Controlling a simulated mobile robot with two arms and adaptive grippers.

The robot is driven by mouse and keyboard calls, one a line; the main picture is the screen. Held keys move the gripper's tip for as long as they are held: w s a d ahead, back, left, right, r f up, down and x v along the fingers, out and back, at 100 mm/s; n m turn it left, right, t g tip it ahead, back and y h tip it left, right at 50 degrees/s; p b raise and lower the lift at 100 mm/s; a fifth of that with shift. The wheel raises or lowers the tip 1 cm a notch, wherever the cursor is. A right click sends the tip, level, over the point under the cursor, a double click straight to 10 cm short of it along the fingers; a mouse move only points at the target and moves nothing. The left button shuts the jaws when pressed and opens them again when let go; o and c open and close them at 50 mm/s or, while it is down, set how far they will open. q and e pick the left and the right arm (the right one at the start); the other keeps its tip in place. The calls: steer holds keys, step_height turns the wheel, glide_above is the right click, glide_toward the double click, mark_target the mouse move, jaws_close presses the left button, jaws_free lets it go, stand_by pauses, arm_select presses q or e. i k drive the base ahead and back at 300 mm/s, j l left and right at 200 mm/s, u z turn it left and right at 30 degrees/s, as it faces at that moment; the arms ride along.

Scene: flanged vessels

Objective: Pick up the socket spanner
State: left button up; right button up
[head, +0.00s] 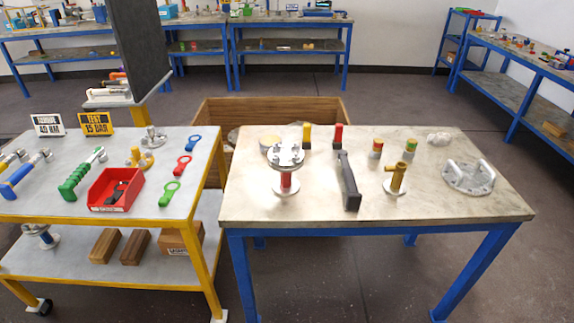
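Several tools could be the socket spanner, and I cannot tell for certain which it is. A green-handled tool (76,181) with a metal head lies on the yellow-framed trolley at the left. A similar blue-handled tool (22,178) lies left of it, and another metal tool is cut off by the left picture edge. A long dark grey bar-shaped tool (348,182) lies on the blue-legged table, right of a flanged vessel (285,170). Neither of my grippers is in view, and nothing is seen holding these tools.
The trolley top (135,208) also carries a red bin (115,190), coloured ring spanners (170,193) and two signs. The table (420,212) holds brass and coloured fittings and a flange with handles (468,177). A narrow gap separates trolley and table. A wooden crate (275,103) stands behind.

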mark_target(354, 199)
steer(key=i+j+z, duration=0.35)
steer(key=j, duration=0.4)
steer(key=i+j+z, duration=0.15)
steer(key=j, duration=0.25)
steer(key=i, duration=0.1)
